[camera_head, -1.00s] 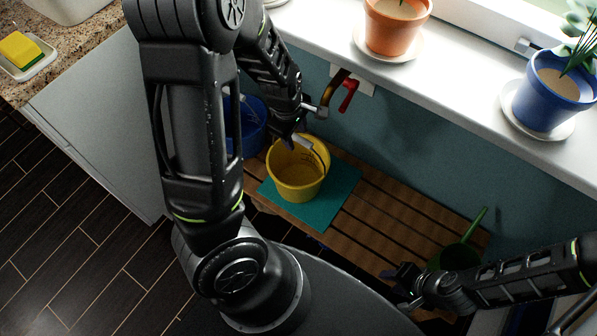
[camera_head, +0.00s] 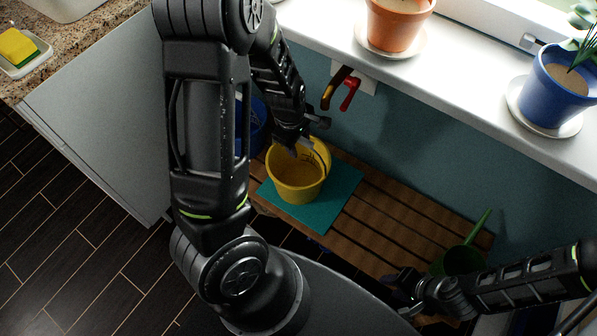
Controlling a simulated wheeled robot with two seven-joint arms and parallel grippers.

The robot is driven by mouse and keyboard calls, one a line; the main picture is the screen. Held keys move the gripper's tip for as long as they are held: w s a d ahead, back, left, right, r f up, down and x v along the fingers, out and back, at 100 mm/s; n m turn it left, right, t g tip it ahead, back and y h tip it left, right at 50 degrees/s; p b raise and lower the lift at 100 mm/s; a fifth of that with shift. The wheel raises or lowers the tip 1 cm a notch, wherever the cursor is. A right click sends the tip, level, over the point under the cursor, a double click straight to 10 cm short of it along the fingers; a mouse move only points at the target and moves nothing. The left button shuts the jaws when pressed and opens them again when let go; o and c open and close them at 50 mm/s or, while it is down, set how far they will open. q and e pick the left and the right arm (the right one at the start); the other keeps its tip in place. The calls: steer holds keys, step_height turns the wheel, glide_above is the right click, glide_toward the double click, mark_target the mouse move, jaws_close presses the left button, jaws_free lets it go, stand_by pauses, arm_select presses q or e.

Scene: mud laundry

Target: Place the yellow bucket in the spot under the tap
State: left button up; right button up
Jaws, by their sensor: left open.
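The yellow bucket (camera_head: 298,184) stands upright on the teal mat (camera_head: 338,205), on the slatted wooden bench. The tap (camera_head: 335,88), brass with a red handle, comes out of the teal wall above and a little right of the bucket. My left gripper (camera_head: 300,148) is at the back rim of the bucket, open; its fingertips are partly hidden, and I cannot tell whether they touch the rim. My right gripper (camera_head: 397,284) is low at the right, near the green watering can (camera_head: 462,259); its jaws are dark and hard to make out.
A blue bucket (camera_head: 256,127) stands left of the yellow one, mostly behind my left arm. The windowsill (camera_head: 460,75) above holds an orange pot (camera_head: 396,25) and a blue pot (camera_head: 550,90). The bench's middle slats (camera_head: 390,215) are bare.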

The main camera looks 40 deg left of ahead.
arm_select(q)
steer(key=shift+c, duration=0.2)
jaws_close()
stand_by(0.4)
stand_by(0.9)
